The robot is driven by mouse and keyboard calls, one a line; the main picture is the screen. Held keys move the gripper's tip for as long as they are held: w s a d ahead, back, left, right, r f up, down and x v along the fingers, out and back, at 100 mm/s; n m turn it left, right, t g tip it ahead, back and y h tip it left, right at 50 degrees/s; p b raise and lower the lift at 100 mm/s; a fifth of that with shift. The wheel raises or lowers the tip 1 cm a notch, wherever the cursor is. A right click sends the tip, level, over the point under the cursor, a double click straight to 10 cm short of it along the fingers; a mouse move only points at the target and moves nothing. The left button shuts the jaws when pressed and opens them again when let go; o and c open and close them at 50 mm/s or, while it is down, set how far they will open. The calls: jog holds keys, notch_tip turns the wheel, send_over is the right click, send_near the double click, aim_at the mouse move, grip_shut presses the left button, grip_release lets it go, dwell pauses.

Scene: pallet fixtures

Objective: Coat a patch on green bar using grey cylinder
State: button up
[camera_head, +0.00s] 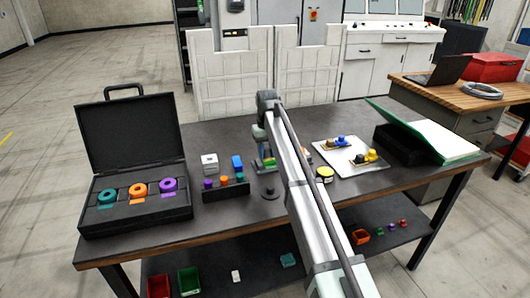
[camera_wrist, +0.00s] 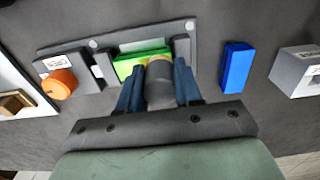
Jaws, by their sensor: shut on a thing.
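The green bar (camera_wrist: 130,65) lies in a grey fixture plate (camera_wrist: 122,40) in the wrist view; it also shows small beside my arm in the head view (camera_head: 269,162). My gripper (camera_wrist: 160,80) has blue fingers, shut on the grey cylinder (camera_wrist: 160,97) between them. A tan-yellow part (camera_wrist: 160,69) shows at the cylinder's far end, overlapping the near edge of the green bar. I cannot tell whether it touches the bar. In the head view my arm hides much of the fixture, and I cannot make out the cylinder.
An orange knob (camera_wrist: 60,84) is on the fixture's left end. A blue block (camera_wrist: 236,66) and a white box (camera_wrist: 296,72) stand to its right. In the head view, an open black case (camera_head: 135,215) is left, and a white tray (camera_head: 342,163) and yellow-topped jar (camera_head: 325,175) are right.

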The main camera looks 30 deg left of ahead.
jog(key=shift+w+d, duration=1.95)
jog(key=shift+d, duration=0.05)
notch_tip(320, 180, up, 2)
jog(key=shift+w+r, duration=0.1)
jog(key=shift+r, duration=2.95)
jog(key=shift+d, duration=0.1)
